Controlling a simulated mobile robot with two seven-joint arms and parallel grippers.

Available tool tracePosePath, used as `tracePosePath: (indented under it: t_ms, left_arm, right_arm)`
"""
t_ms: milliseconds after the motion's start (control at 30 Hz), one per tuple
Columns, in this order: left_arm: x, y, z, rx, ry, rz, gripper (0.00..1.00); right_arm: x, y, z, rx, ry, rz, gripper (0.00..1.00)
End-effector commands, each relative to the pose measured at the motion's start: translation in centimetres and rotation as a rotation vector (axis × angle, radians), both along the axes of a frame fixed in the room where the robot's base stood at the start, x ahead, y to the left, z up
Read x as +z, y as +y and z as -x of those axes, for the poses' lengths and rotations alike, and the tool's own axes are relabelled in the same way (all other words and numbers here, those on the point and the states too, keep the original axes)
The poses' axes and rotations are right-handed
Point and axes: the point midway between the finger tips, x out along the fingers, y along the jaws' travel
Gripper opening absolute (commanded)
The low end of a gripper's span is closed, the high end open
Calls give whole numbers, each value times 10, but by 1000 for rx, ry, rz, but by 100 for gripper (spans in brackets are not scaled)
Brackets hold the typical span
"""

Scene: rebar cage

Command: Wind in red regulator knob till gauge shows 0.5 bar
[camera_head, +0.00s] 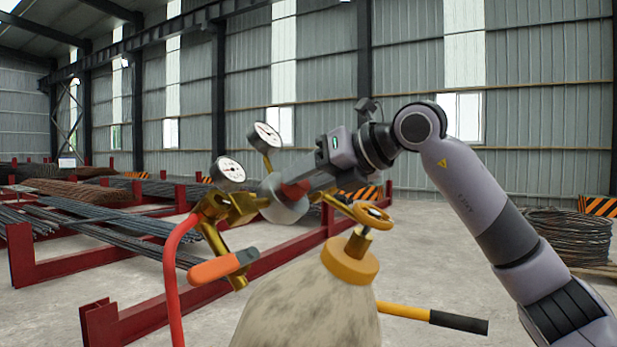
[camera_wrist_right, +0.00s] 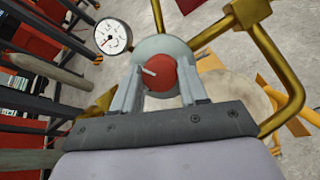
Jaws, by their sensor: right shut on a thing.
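The red regulator knob (camera_wrist_right: 162,75) is in the right wrist view, in front of a round grey regulator body (camera_wrist_right: 148,47), with a pale mark on its face. My right gripper (camera_wrist_right: 160,84) has one finger on each side of the knob and is shut on it. In the head view, the knob (camera_head: 296,190) shows partly between my right gripper's fingers (camera_head: 300,187). Two white-faced gauges, one at left (camera_head: 229,171) and one higher (camera_head: 267,135), stand on the brass fitting; one gauge (camera_wrist_right: 113,37) shows in the wrist view. Their readings are too small to tell. My left gripper is not in view.
A gas cylinder (camera_head: 308,308) with a brass handwheel (camera_head: 371,215) stands just below my right gripper. A red hose (camera_head: 170,270) and an orange-handled torch or lever (camera_head: 213,268) hang at left.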

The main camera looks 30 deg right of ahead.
Motion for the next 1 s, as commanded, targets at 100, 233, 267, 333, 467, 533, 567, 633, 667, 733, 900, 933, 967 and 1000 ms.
tracePosePath:
  t_ms: [100, 233, 267, 333, 467, 533, 567, 633, 667, 733, 900, 933, 967, 1000]
  left_arm:
    - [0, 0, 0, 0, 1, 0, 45]
    - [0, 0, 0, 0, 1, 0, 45]
    - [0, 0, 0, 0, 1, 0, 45]
    - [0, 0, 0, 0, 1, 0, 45]
    - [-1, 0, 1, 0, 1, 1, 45]
    - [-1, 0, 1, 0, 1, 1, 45]
    - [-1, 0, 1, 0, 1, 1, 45]
    - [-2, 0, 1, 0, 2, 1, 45]
    - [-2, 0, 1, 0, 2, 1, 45]
    - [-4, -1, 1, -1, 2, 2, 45]
    - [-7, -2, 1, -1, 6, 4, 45]
    - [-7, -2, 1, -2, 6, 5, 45]
    - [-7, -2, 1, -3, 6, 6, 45]
    - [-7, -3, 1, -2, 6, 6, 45]
  right_arm:
    - [2, 0, 0, 1, -5, -2, 12]
    - [2, 0, 0, 1, -6, -1, 52]
    - [2, 0, 0, 2, -5, -1, 62]
    - [1, 0, 0, 2, -5, 0, 67]
    - [1, 0, 0, 2, -4, 1, 67]
    - [1, 0, 0, 2, -3, 1, 67]
    - [1, 0, 0, 2, -3, 1, 67]
    - [2, -1, 3, 1, -5, 1, 67]
    - [3, -3, 5, 1, -5, 1, 67]
    - [7, -6, 13, 1, -6, 1, 67]
    - [18, -18, 37, 0, -8, 1, 67]
    - [20, -19, 41, 1, -8, 2, 67]
    - [21, -21, 45, 1, -7, 1, 67]
    - [24, -23, 49, 1, -7, 0, 67]
